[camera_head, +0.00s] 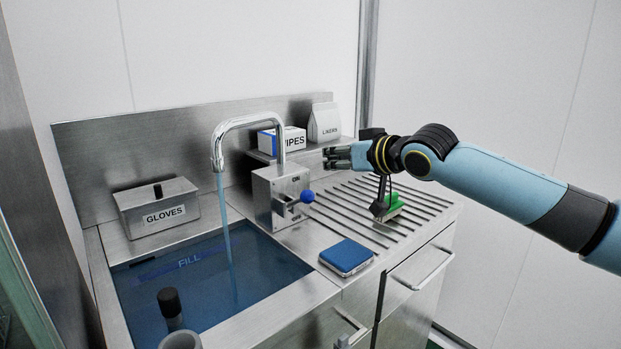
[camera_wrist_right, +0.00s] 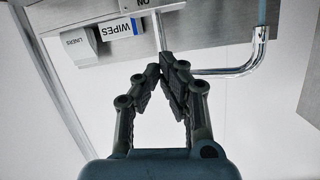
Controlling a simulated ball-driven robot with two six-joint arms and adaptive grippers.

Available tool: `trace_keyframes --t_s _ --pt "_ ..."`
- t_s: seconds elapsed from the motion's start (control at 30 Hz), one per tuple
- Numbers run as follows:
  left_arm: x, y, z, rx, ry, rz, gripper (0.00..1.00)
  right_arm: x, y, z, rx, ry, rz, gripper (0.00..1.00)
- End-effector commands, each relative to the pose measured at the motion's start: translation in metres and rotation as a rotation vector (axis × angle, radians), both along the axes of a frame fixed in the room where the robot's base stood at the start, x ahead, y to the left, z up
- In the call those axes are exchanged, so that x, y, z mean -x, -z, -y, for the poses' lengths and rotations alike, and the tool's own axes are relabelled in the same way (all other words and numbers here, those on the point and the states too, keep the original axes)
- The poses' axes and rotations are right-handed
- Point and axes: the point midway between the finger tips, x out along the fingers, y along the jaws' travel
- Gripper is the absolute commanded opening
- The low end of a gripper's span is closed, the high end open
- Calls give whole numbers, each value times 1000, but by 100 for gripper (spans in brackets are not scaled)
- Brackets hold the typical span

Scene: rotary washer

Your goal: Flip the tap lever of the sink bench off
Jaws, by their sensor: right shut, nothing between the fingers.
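The tap (camera_head: 250,122) is a chrome curved spout on a steel box at the back right of the sink basin (camera_head: 205,275). Water runs from the spout into the basin. The tap lever has a blue ball knob (camera_head: 307,196) on the right side of the box. My right gripper (camera_head: 328,158) is shut and empty, above and to the right of the knob and apart from it. In the right wrist view the shut fingertips (camera_wrist_right: 167,62) point toward the tap spout (camera_wrist_right: 235,70); the knob is not visible there. My left gripper is not in view.
A WIPES box (camera_head: 282,140) and a LINERS bag (camera_head: 324,122) stand on the back shelf. A blue pad (camera_head: 346,256) lies on the counter. A green brush-like item (camera_head: 390,206) is on the grooved drainboard (camera_head: 345,205).

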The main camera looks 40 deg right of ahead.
Motion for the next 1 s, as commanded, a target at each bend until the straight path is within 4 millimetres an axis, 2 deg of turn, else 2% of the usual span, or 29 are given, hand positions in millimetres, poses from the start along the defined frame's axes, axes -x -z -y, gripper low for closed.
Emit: trace_keyframes --t_s 0.27,0.37,0.73,0.77,0.8,1.0 --pt "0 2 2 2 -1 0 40 -8 3 0 -2 3 1 0" --pt "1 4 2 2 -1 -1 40 -22 7 -1 -5 3 2 0" --pt "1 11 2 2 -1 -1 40 -96 30 -3 -4 1 0 0" --pt "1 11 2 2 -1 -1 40 -98 33 -4 -3 0 -3 0" --pt "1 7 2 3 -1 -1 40 -89 41 -4 1 0 -8 0" --pt "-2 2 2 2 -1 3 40 -75 57 -7 2 1 -4 0"
